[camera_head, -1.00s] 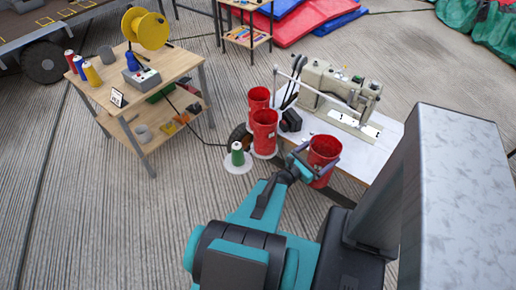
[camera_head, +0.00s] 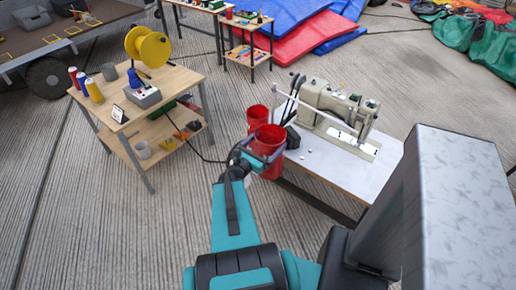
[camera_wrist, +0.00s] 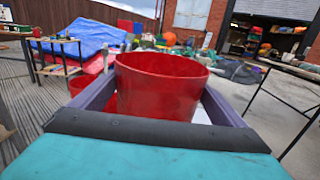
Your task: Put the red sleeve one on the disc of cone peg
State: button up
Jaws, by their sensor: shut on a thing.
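My gripper (camera_head: 262,154) is shut on a red sleeve (camera_head: 268,135), an open-topped red cup shape held roughly upright at the left end of the sewing table. In the wrist view the held red sleeve (camera_wrist: 160,88) sits between the two grey-purple jaws. Another red sleeve (camera_head: 257,116) stands just behind it, and a red sleeve (camera_wrist: 80,84) also shows past the left jaw in the wrist view. The green cone and its white disc are not visible now; my arm and the held sleeve cover that area. I cannot tell how high the held sleeve's base is.
A white sewing table (camera_head: 330,172) carries a sewing machine (camera_head: 335,112) to the right of the held sleeve. A wooden bench (camera_head: 168,88) with a yellow reel (camera_head: 148,46) stands at the left. Open floor lies between bench and sewing table.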

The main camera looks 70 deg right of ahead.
jog(key=w+a+r+n+t, duration=0.25)
jog(key=w+a, duration=0.45)
jog(key=w, duration=0.4)
jog(key=w+a+r+n+t, duration=0.1)
jog(key=w+a+r+t, duration=0.25)
jog(key=w+a, duration=0.6)
jog(key=w+a+r+n+t, duration=0.2)
jog(key=w+a+r, duration=0.2)
jog(key=w, duration=1)
jog(key=w+a+r+n+t+y, duration=0.1)
jog(key=w+a, duration=0.3)
jog(key=a, duration=0.9)
jog(key=w+a+r+n+t+y, duration=0.1)
jog(key=w+a+r+n+t, duration=0.1)
jog(key=a, duration=1.1)
jog(key=w+a+r+n+t+y, duration=0.1)
jog(key=w+a+r+t, duration=0.3)
jog(key=a, duration=0.9)
jog(key=shift+w+a+n+t+y, duration=0.2)
jog(key=shift+w+n+t+y, duration=0.1)
jog(key=shift+w+n+t, duration=0.65)
jog(key=shift+w+d+m+g, duration=0.15)
jog(key=shift+m+g, duration=0.15)
jog(key=shift+g, duration=0.15)
